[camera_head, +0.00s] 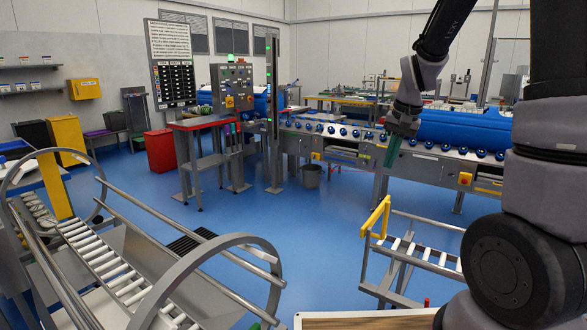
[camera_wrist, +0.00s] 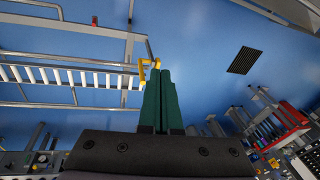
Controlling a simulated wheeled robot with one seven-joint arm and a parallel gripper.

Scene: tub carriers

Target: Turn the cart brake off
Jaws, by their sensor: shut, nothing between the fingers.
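The cart (camera_head: 428,256) is a low grey frame with white rollers, standing on the blue floor right of centre in the head view. A yellow bar handle (camera_head: 376,217) rises at its left end. In the wrist view the cart's rollers (camera_wrist: 60,76) lie at the left, and the yellow part (camera_wrist: 143,72) shows beside my fingertips. A small red piece (camera_head: 426,302) shows low by the cart; I cannot tell whether it is the brake. My gripper (camera_head: 390,162) has green fingers, shut and empty, pointing down above the cart. In the wrist view the fingers (camera_wrist: 161,76) lie together.
A round-ended tub carrier (camera_head: 262,242) with rollers fills the lower left. A roller conveyor (camera_head: 430,155) runs behind the cart.

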